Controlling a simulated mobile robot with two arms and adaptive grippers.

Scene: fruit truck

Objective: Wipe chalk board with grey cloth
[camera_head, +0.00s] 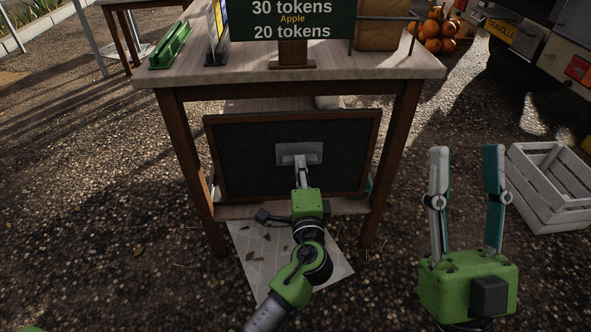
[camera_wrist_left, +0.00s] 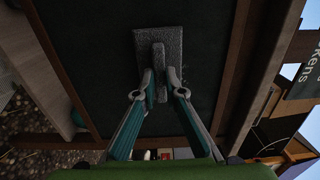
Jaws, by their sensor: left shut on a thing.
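The chalk board (camera_head: 245,160) has a dark face and a brown wooden frame. It leans upright on the lower shelf of the wooden table. The grey cloth (camera_head: 284,149) is a flat rectangular pad against the middle of the board. In the left wrist view the cloth (camera_wrist_left: 173,42) shows a raised grip on its back. My left gripper (camera_head: 300,163) is shut on that grip; its fingers also show in the left wrist view (camera_wrist_left: 160,84). Whether the cloth presses on the board is hard to tell. My right gripper (camera_head: 466,155) is open and empty, right of the table.
The table (camera_head: 300,79) stands over the board, its legs on both sides. It carries a price sign (camera_head: 293,22), a green tray (camera_head: 171,45) and a brown package (camera_head: 380,25). A white crate (camera_head: 550,190) is at the right. A paper sheet (camera_head: 258,259) lies in front.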

